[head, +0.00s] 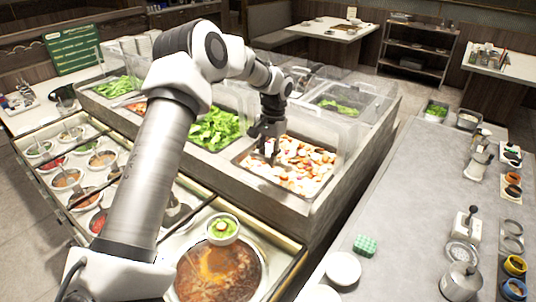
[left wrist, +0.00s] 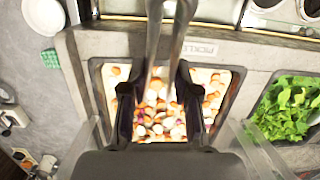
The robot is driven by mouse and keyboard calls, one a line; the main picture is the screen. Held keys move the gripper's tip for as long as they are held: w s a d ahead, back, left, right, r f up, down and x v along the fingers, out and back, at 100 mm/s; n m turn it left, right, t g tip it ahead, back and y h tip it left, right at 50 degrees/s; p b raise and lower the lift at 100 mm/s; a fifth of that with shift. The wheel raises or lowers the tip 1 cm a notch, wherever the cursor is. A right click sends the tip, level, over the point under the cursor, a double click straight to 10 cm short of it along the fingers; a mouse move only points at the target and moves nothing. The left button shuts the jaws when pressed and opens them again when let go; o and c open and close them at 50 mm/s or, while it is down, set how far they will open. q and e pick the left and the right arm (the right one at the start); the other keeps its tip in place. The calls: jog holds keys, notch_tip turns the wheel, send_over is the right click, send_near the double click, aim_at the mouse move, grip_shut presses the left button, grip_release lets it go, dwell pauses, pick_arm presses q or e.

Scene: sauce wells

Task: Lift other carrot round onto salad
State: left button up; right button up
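My left gripper (head: 268,140) is low over the bin of carrot rounds (head: 299,190). In the left wrist view its two dark fingers (left wrist: 154,88) stand apart, with orange and white rounds (left wrist: 160,125) visible between them. Metal tongs (left wrist: 155,35) run from the top edge of that view down between the fingers; I cannot tell whether the fingers touch them. My right gripper is not in view.
A lettuce bin (head: 215,130) adjoins the carrot bin on the left, also in the left wrist view (left wrist: 290,110). Clear covers (head: 350,135) stand close behind and right. Several sauce wells (head: 68,178) are at left. The grey counter (head: 400,210) has free room in its middle.

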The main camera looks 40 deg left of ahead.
pick_arm(q)
jog(key=shift+f, duration=0.7)
jog(key=shift+f, duration=0.1)
jog(key=shift+f, duration=0.6)
grip_shut()
jog(key=shift+r, duration=0.15)
notch_tip(320, 180, up, 12)
dwell(0.4)
